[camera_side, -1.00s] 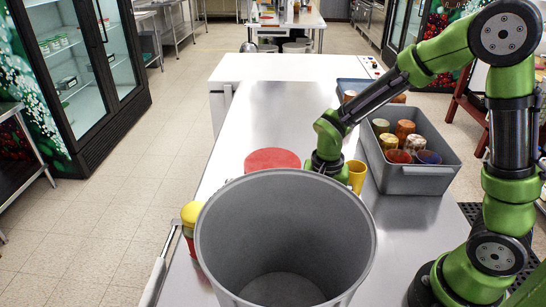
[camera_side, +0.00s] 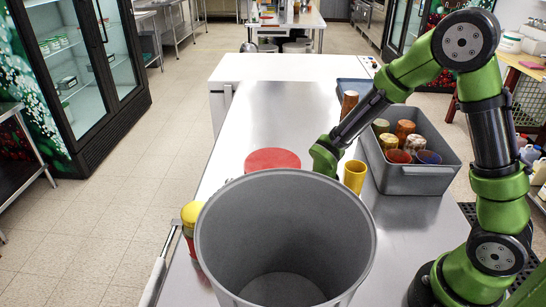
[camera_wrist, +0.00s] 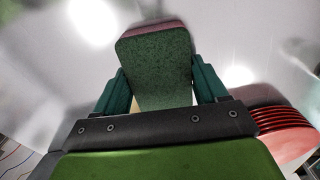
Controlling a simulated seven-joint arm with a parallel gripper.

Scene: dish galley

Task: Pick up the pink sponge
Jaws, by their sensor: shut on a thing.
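The sponge (camera_wrist: 155,65) shows in the wrist view as a slab with a dark green face and a pink edge along its far end. My gripper (camera_wrist: 161,86) has its two teal fingers on either side of the sponge, shut on it. The sponge's near end is hidden behind my gripper's body. In the side view the sponge and my gripper's fingers are hidden behind the large grey bin. I cannot tell whether the sponge touches the counter.
The grey bin (camera_side: 212,235) stands in front on the steel counter (camera_side: 262,120). Beyond it are red stacked plates (camera_side: 272,158), a yellow cup (camera_side: 355,176) and a grey crate (camera_side: 424,182) of cups. A yellow-lidded container (camera_side: 192,213) stands left of the bin. The counter's far middle is clear.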

